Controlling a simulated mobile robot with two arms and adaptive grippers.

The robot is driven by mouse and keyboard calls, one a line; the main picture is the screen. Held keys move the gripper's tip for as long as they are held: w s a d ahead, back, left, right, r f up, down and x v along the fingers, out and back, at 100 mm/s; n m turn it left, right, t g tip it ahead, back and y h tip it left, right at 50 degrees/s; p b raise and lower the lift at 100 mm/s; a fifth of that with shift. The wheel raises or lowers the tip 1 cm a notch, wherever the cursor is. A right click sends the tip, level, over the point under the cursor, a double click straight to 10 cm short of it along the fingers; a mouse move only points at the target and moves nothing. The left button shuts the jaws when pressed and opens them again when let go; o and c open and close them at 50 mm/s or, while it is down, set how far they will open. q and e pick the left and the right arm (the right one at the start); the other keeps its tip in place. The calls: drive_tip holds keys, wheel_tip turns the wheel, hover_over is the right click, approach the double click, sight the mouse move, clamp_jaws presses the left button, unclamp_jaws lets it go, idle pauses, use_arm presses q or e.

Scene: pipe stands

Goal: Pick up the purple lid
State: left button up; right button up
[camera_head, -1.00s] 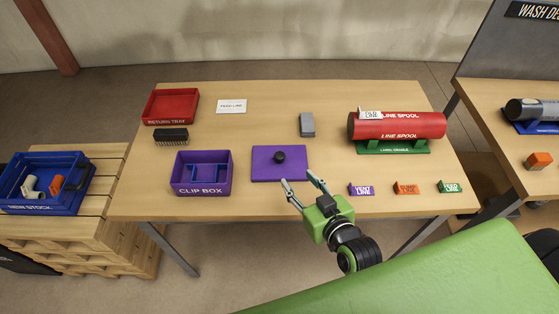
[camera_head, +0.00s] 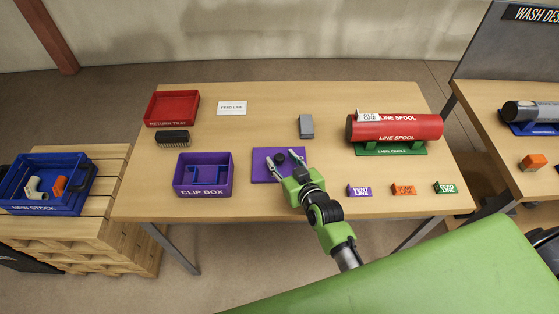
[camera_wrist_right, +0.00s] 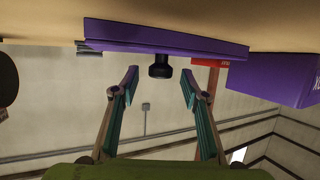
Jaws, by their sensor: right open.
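The purple lid (camera_head: 262,170) lies flat on the table, with a round black knob (camera_head: 279,158) on top. In the right wrist view the lid (camera_wrist_right: 165,38) is seen edge-on, with its knob (camera_wrist_right: 160,68) standing out between the fingers. My right gripper (camera_head: 282,163) is open, its two fingertips on either side of the knob in the head view. In the wrist view the fingers (camera_wrist_right: 160,88) are spread and the knob is just beyond their tips, apart from both. The lid's right part is partly hidden by my gripper. My left gripper is not in view.
The open purple clip box (camera_head: 203,190) stands left of the lid. A grey block (camera_head: 306,127) lies behind it. A red spool (camera_head: 395,128) on a green cradle (camera_head: 390,150) is at right. Small signs (camera_head: 403,190) line the front right edge.

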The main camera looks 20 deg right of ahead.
drive_tip(key=shift+w+f, duration=0.15)
drive_tip(key=shift+w, duration=0.3)
drive_tip(key=shift+a, duration=0.1)
clamp_jaws()
